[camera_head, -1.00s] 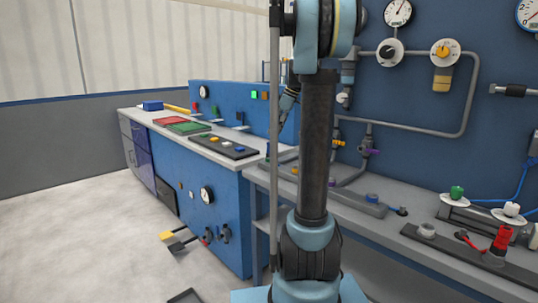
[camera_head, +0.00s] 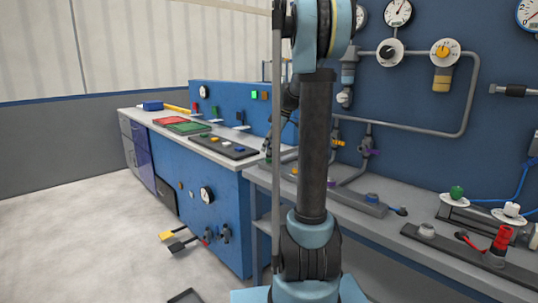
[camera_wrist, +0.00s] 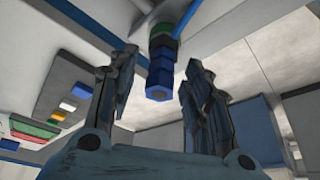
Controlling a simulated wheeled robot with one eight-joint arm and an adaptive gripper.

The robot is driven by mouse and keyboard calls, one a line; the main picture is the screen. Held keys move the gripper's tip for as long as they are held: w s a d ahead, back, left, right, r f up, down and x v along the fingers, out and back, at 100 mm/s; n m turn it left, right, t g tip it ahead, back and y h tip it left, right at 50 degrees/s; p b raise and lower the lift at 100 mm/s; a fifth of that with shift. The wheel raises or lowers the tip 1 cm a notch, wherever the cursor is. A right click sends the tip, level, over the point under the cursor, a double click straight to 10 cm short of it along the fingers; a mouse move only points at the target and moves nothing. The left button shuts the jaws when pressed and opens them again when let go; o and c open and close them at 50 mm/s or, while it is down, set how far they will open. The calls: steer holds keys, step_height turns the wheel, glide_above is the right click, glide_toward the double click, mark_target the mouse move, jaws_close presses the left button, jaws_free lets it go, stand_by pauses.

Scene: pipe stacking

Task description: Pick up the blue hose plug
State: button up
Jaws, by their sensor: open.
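A blue six-sided piece (camera_wrist: 160,84), seemingly the blue hose plug, shows in the wrist view. It joins a dark green part and a blue collar above it in the picture. My gripper (camera_wrist: 161,62) is open, with one finger on each side of the blue piece and visible gaps between. In the head view, my gripper (camera_head: 267,147) is mostly hidden behind my arm, near the corner where the benches meet. The blue plug cannot be made out there.
The right bench carries a dark bar with a blue cap (camera_head: 371,197), a red fitting (camera_head: 502,239) and a green knob (camera_head: 457,192). Grey pipes (camera_head: 467,100) run along the blue panel. A button strip (camera_head: 222,147) lies on the left bench.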

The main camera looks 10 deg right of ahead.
steer(key=shift+c, duration=0.6)
jaws_close()
step_height(320, 180, up, 10)
steer(key=shift+r, duration=0.1)
step_height(320, 180, up, 8)
stand_by(1.3)
